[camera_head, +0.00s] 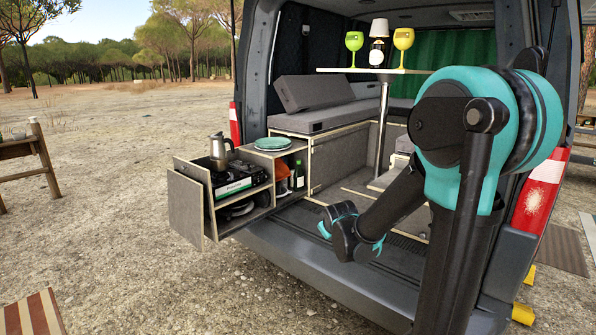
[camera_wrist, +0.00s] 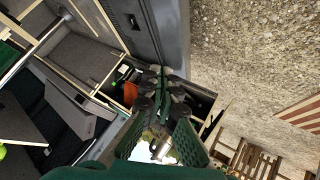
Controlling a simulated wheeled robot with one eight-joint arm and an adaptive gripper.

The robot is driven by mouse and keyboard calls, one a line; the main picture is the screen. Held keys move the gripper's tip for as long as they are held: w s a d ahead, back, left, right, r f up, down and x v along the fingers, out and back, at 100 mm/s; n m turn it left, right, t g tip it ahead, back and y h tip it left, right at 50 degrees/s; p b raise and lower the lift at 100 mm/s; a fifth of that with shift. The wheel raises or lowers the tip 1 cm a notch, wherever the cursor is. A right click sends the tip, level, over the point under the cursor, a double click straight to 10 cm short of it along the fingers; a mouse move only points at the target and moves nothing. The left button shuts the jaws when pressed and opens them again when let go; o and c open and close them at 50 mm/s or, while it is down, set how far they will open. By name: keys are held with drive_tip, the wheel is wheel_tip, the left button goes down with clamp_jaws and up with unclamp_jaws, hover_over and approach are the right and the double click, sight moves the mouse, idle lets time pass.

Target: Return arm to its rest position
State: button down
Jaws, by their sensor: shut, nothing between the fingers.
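My arm, teal and black, stands in front of the right side of the van's open rear in the head view. It reaches down and left to a dark joint with teal rings, in front of the van's rear sill.
The kitchen unit (camera_head: 187,210) juts out at the left, with a moka pot (camera_head: 221,150) on its stove and teal plates (camera_head: 272,143) on top. A small table (camera_head: 335,70) inside the van bears two goblets and a lamp. Gravel ground (camera_head: 120,240) is open at left.

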drive_tip(key=s+d+f+m+g, duration=0.2)
drive_tip(key=s+d+f, duration=0.1)
drive_tip(key=s, duration=0.6)
drive_tip(key=s+d+f+m+g, duration=0.1)
drive_tip(key=s+d+f+m, duration=0.1)
drive_tip(key=s, duration=0.7)
drive_tip(key=s+d+f+m+g, duration=0.2)
drive_tip(key=s+d+f+m, duration=0.1)
drive_tip(key=s, duration=0.6)
drive_tip(key=shift+s+d+f+g+h, duration=0.3)
drive_tip(key=shift+d+f, duration=0.2)
drive_tip(key=shift+d, duration=0.1)
drive_tip(key=shift+w, duration=0.1)
idle(0.9)
